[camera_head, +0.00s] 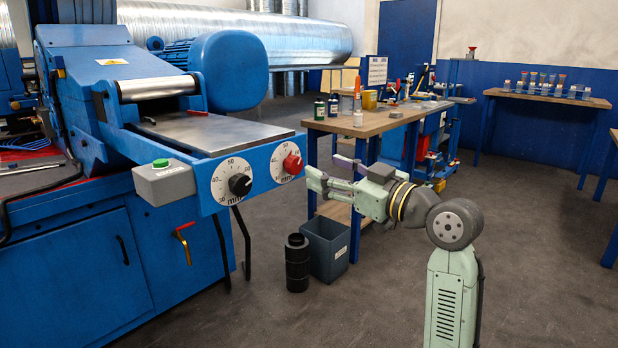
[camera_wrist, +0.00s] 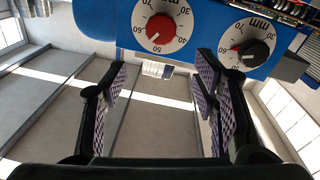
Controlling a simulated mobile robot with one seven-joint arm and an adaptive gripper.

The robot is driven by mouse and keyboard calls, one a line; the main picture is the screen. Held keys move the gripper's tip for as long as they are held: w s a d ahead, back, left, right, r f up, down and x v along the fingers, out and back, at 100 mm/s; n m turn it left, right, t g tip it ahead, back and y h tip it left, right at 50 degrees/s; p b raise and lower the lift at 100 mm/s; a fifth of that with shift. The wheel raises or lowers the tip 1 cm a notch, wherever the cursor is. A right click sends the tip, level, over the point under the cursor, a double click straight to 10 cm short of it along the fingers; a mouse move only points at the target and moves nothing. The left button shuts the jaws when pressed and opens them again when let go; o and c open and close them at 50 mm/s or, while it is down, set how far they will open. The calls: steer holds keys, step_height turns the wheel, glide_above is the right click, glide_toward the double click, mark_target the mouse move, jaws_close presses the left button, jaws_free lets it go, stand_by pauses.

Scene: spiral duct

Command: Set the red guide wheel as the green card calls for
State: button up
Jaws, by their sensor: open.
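The red guide wheel (camera_head: 293,164) is a red knob on a white numbered dial at the right end of the blue machine's front panel. It also shows at the top of the wrist view (camera_wrist: 160,29), where the picture is upside down. Its small printed numbers are partly readable there, but I cannot tell its exact setting. My gripper (camera_head: 324,172) is open and empty, just right of the red wheel in the head view. In the wrist view its fingers (camera_wrist: 160,75) stand apart, with the wheel beyond the tips. I cannot make out a green card.
A black knob (camera_head: 240,185) on a similar dial sits beside the red wheel. A grey box with a green button (camera_head: 161,163) is at the panel's left. A dark bin (camera_head: 328,247) and black cylinder (camera_head: 297,262) stand below. A cluttered workbench (camera_head: 386,118) is behind my gripper.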

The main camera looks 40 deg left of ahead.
mark_target(297, 166)
steer(key=shift+n+g+h, duration=0.3)
steer(key=shift+g, duration=0.4)
steer(key=a, duration=0.2)
steer(key=w+a+f+p, duration=0.1)
steer(key=a, duration=0.2)
steer(key=a+p, duration=0.1)
steer(key=a, duration=0.2)
steer(key=shift+w+a+f, duration=0.1)
steer(key=shift+w+f, duration=0.15)
steer(key=shift+w, duration=0.05)
steer(key=shift+c, duration=0.3)
steer(key=c, duration=1.1)
